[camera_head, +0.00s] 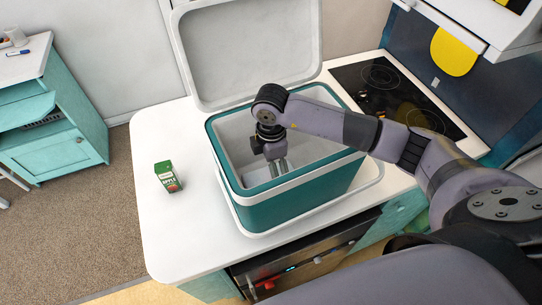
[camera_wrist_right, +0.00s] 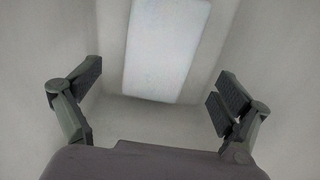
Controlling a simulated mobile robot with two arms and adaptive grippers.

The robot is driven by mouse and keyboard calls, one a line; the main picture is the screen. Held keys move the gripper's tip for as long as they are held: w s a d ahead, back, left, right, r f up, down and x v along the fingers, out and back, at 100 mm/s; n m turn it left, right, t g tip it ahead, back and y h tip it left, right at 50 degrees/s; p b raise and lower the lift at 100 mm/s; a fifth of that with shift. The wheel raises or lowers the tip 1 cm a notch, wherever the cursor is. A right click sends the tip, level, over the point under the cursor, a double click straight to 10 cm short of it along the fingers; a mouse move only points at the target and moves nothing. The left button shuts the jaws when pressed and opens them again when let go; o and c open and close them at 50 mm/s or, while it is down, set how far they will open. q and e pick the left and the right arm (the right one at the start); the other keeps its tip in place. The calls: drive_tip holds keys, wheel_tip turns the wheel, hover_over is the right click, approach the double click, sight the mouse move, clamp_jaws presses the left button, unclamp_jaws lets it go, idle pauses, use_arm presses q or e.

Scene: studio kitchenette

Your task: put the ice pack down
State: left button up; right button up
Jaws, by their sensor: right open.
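The ice pack (camera_wrist_right: 166,50) is a pale, whitish-blue slab lying inside the cool box in the right wrist view. The teal cool box (camera_head: 290,205) stands on the white counter with its lid open. My right gripper (camera_head: 279,167) reaches down into it. In the wrist view, the fingers of my right gripper (camera_wrist_right: 158,98) are spread wide with nothing between them, and the pack lies beyond them, apart from both. In the head view the arm and gripper hide part of the box's inside. My left gripper is not in view.
The raised white lid (camera_head: 250,50) stands behind the box. A green juice carton (camera_head: 167,176) stands on the counter to the left, with free counter around it. A black cooktop (camera_head: 395,95) lies behind on the right. A teal cabinet (camera_head: 55,150) stands at the far left.

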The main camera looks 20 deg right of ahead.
wheel_tip(320, 180, up, 7)
drive_tip(key=b, duration=0.2)
idle(0.5)
